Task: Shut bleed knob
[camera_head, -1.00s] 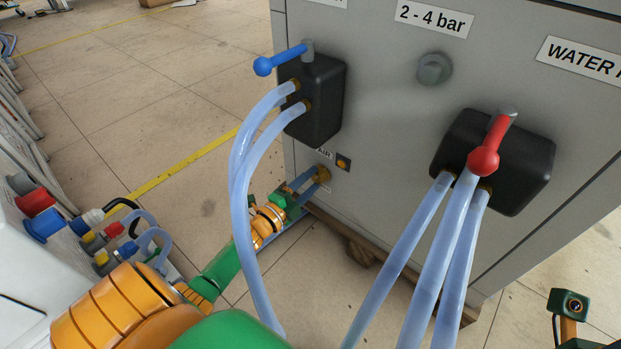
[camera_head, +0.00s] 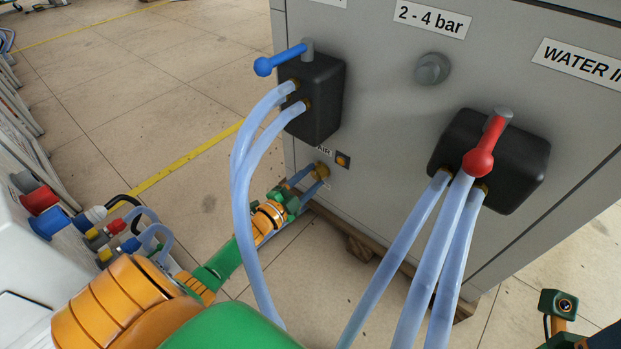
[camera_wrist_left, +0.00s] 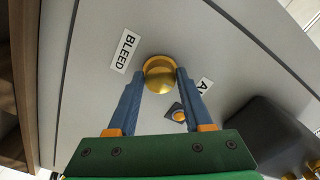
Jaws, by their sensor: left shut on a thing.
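The bleed knob is a round brass knob (camera_wrist_left: 160,77) on the grey cabinet, beside the BLEED label (camera_wrist_left: 124,50) in the left wrist view. In the head view the knob (camera_head: 321,171) shows low on the cabinet, under the black block with the blue lever. My left gripper (camera_wrist_left: 161,84) is shut on the knob, one blue finger on each side of it. In the head view my left gripper (camera_head: 307,184) reaches in from the lower left to the knob. A dark green part of my right arm (camera_head: 560,305) shows at the lower right; its gripper's fingers are not visible.
A black block (camera_head: 325,100) with a blue lever and another black block (camera_head: 510,165) with a red lever (camera_head: 481,160) stick out from the cabinet. Pale blue hoses (camera_head: 243,190) hang from them, close to my left arm. A grey knob (camera_head: 432,69) sits between.

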